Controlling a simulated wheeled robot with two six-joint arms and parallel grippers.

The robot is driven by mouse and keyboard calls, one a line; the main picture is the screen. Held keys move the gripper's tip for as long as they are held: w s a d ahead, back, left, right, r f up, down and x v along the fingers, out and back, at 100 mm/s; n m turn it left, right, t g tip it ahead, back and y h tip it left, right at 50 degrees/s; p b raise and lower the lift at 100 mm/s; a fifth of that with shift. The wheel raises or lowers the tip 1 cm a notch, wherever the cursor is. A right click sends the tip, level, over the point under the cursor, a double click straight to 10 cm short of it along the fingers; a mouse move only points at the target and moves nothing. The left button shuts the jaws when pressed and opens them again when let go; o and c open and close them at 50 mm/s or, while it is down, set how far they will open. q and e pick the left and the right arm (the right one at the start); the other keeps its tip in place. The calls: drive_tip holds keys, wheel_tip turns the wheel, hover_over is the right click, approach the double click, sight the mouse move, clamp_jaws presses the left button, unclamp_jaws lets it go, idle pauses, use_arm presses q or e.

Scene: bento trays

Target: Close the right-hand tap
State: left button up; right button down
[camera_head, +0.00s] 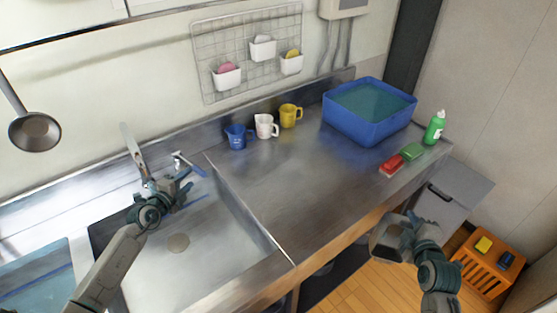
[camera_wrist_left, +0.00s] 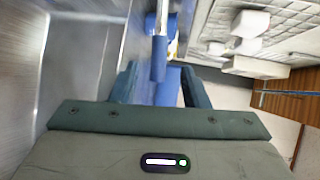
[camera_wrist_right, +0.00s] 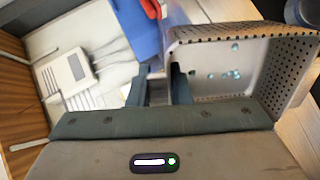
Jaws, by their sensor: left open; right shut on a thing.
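A tap with a blue lever (camera_head: 189,164) stands at the back of the sink. My left gripper (camera_head: 180,186) is open just in front of the tap. In the left wrist view the blue lever (camera_wrist_left: 158,60) lies ahead of and between the open fingers (camera_wrist_left: 160,88); I cannot tell whether they touch it. A tall metal spout (camera_head: 133,150) rises to the left of the lever. My right gripper (camera_head: 408,222) is shut on the rim of a grey perforated basket (camera_wrist_right: 215,38), held beyond the counter's front edge. Several small teal bits lie in the basket.
The sink basin (camera_head: 210,250) lies below my left arm. The middle counter is clear. An orange crate (camera_head: 483,268) stands on the floor.

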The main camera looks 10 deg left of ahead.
sight(199, 170)
use_arm(q)
drive_tip(key=b+x, duration=0.1)
drive_tip(key=x, duration=0.6)
drive_tip(key=shift+w+a+f+b, duration=0.1)
drive_tip(key=shift+w+f+b, duration=0.15)
drive_tip(key=shift+b, duration=0.15)
drive_tip(key=shift+w, duration=0.65)
use_arm(e)
drive_tip(key=shift+w+f, duration=0.15)
drive_tip(key=shift+f, duration=1.15)
use_arm(q)
drive_tip(key=shift+c, duration=0.2)
